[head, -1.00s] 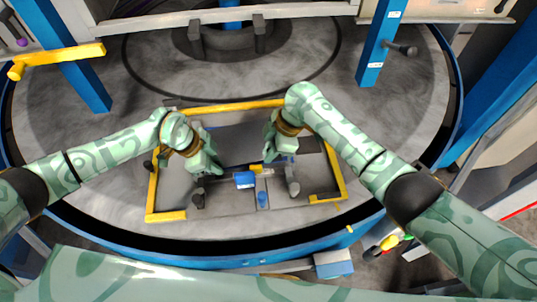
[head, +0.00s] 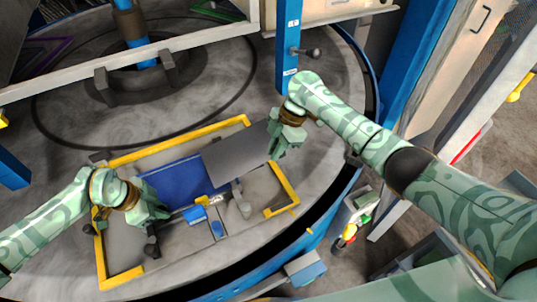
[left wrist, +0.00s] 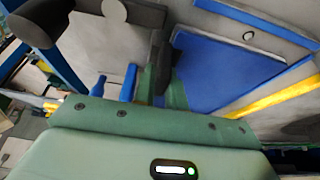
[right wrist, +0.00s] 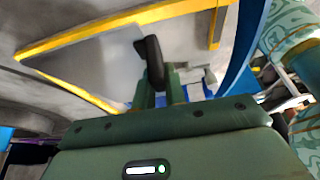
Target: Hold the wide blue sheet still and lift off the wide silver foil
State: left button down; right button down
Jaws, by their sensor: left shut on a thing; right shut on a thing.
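The wide blue sheet (head: 188,178) lies flat inside the yellow-edged frame, largely bare in the head view. My left gripper (head: 152,213) is shut on its left end; the sheet also shows in the left wrist view (left wrist: 218,72). The wide silver foil (head: 236,153) is to the right of the blue sheet, tilted, its left part seeming to overlap the sheet's right end. My right gripper (head: 276,147) is shut on the foil's right edge. In the right wrist view the grey foil (right wrist: 95,65) reaches away from the fingers, which hide the gripped edge.
A yellow frame (head: 175,148) borders the work area on the round grey table. A small blue block (head: 194,214) and grey posts (head: 243,207) stand in front of the sheet.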

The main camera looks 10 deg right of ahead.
pick_arm(q)
jog(key=shift+s+a+f, duration=0.15)
jog(key=shift+s+f, duration=0.05)
jog(key=shift+f, duration=0.05)
pick_arm(e)
jog(key=shift+a+r, duration=0.15)
jog(key=shift+r, duration=2.3)
pick_arm(q)
jog(key=c, duration=1.4)
grip_release()
jog(key=shift+w, duration=0.1)
pick_arm(e)
jog(key=shift+a, duration=0.1)
pick_arm(q)
jog(key=shift+o, duration=0.2)
jog(key=shift+r, duration=0.1)
jog(key=shift+r, duration=0.2)
jog(key=v, duration=1.1)
jog(key=shift+a+r, duration=0.25)
jog(key=shift+a, duration=0.05)
